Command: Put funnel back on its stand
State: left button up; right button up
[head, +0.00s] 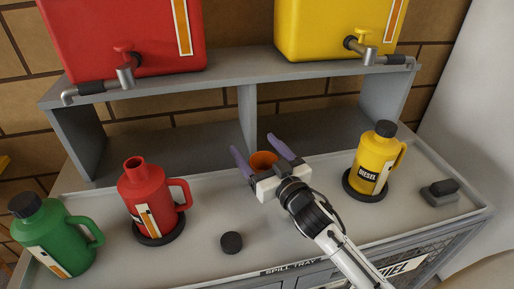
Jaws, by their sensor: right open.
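An orange funnel (263,160) is partly visible between the fingers of my right gripper (262,149). The gripper is open, its two purple fingers spread to either side of the funnel's rim. Whether the fingers touch the funnel cannot be told. The funnel's lower part and whatever it rests on are hidden behind the gripper body. No separate stand for the funnel can be made out. My left gripper is not in view.
A red can (153,199) without cap, a green can (57,239) and a yellow diesel can (373,164) stand on the grey tray. A black cap (231,242) lies in front. Red (130,35) and yellow (320,30) tanks with taps sit on the shelf (225,78) above.

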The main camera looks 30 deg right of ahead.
aim_at(270, 164)
jog(key=shift+a+f+p, duration=0.1)
jog(key=shift+f+p, duration=0.05)
jog(key=shift+p, duration=0.15)
jog(key=s, duration=0.6)
jog(key=shift+s, duration=0.2)
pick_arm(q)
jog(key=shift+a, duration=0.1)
pick_arm(e)
jog(key=shift+s+r, duration=0.3)
jog(key=shift+s, duration=0.2)
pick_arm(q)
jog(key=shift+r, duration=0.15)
